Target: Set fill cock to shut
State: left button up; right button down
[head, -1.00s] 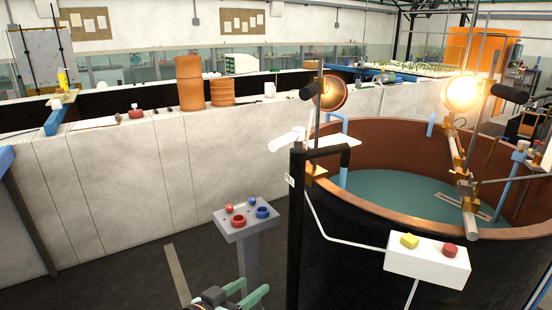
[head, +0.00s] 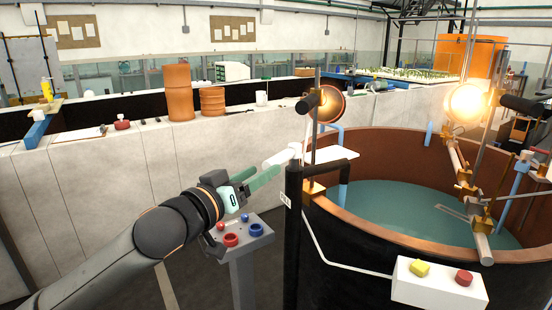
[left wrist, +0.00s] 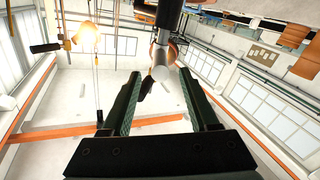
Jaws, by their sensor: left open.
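The likely fill cock is a white lever (head: 282,160) at the top of a black post (head: 292,240) beside the round tank. Its lever points left from the post, roughly level with a slight droop; the small label on the post is too small to read. My left gripper (head: 277,172) is open, its green-grey fingers reaching right toward the lever's free end. In the left wrist view a pale rod with a round end (left wrist: 160,72), apparently the lever, shows between the open fingers (left wrist: 163,100). I cannot tell whether they touch it. My right gripper is not in view.
A pedestal (head: 240,240) with red and blue knobs stands just below my left gripper. The round tank (head: 400,240) holds water, with lit lamps (head: 467,102) above. A white box (head: 438,283) with yellow and red buttons is at front right.

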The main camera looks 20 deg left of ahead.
aim_at(276, 162)
pick_arm(q)
jog(key=p+x, duration=0.1)
jog(key=x, duration=0.5)
jog(key=shift+w, duration=0.2)
jog(key=shift+c, duration=0.3)
jog(key=shift+f, duration=0.1)
grip_shut()
dwell(0.8)
